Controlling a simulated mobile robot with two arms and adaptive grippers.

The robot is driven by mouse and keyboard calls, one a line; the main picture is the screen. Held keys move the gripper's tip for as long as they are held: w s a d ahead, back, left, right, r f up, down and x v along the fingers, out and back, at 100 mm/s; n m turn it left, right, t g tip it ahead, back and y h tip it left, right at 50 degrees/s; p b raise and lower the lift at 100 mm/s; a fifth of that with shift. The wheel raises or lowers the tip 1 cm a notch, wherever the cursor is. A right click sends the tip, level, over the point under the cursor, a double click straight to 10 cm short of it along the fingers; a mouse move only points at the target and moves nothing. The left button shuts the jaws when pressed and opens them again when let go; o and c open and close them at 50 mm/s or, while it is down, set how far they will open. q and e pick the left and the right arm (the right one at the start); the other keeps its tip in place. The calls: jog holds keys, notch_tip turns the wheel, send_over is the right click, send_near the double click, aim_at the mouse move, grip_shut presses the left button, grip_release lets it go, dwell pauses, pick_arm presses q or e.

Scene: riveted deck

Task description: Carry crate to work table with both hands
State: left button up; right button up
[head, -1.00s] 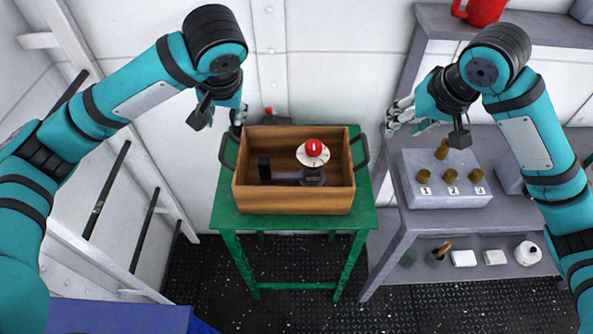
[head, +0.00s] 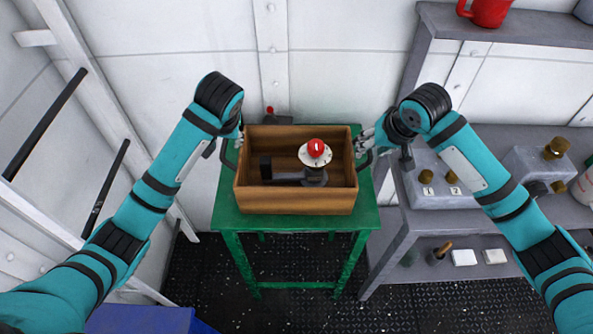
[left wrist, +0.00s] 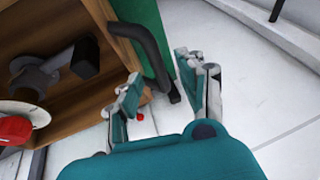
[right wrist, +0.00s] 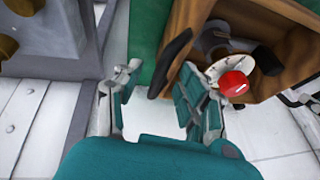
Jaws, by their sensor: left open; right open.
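The wooden crate (head: 295,201) sits level on a green table (head: 228,217), with a dark bar handle at each end. In it lies a dark fitting (head: 315,177) with a white dial and a red knob (head: 318,147). My left gripper (head: 238,138) is open at the crate's left handle; in the left wrist view the handle (left wrist: 150,48) reaches toward the gap between its fingers (left wrist: 163,88). My right gripper (head: 370,143) is open by the right handle; in the right wrist view that handle (right wrist: 170,62) lies toward the gap between its fingers (right wrist: 158,88). Contact is not clear.
A grey work table (head: 408,217) stands right of the green table, bearing a grey block with numbered sockets (head: 430,195) and brass pieces. Its lower shelf holds small items. A red jug (head: 487,12) is on the upper shelf. A white rail frame (head: 110,120) stands left.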

pick_arm(q)
jog(key=shift+x, duration=1.35)
pick_arm(e)
jog(key=shift+x, duration=1.3)
pick_arm(q)
grip_shut()
pick_arm(e)
grip_shut()
